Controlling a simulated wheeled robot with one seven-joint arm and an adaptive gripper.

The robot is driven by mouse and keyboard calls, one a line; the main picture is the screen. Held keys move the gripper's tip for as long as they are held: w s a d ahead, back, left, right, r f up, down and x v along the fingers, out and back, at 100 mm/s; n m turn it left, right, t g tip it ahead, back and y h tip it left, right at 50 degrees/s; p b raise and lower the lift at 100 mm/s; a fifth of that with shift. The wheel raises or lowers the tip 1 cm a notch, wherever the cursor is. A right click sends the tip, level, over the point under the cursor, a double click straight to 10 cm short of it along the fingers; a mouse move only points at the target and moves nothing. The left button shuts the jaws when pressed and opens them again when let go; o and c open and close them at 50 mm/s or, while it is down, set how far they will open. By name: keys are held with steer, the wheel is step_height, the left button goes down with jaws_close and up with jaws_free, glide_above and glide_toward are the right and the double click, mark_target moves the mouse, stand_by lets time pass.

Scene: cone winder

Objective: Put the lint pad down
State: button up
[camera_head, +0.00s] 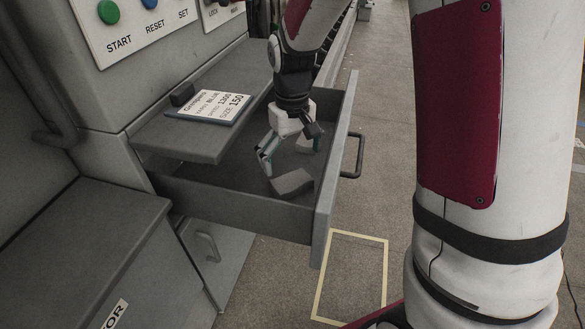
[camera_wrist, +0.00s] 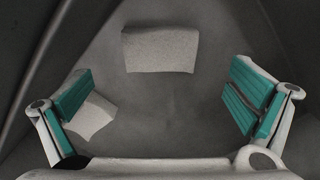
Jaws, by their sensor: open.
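Two grey pads lie in the open drawer (camera_head: 229,205). I cannot tell which one is the lint pad. In the wrist view one pad (camera_wrist: 160,50) lies beyond the space between my teal-padded fingers (camera_wrist: 160,92). The other pad (camera_wrist: 92,117) is partly hidden by the left finger. My gripper is open, with its fingers spread wide and nothing between them.
The drawer's front panel (camera_head: 336,165) with its handle (camera_head: 353,155) stands out to the right. A shelf (camera_head: 190,137) over the drawer's left side bears a printed card (camera_head: 212,104) and a small dark block (camera_head: 182,95). A yellow outline (camera_head: 385,262) marks clear floor.

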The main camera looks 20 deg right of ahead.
mark_target(293, 181)
steer(key=shift+m, duration=0.5)
steer(key=s+r+p, duration=0.1)
steer(key=s+r, duration=1.4)
steer(key=shift+d, duration=0.15)
steer(key=s+m, duration=0.1)
steer(key=s, duration=1.6)
steer(key=shift+d+t, duration=0.15)
steer(key=shift+t, duration=0.15)
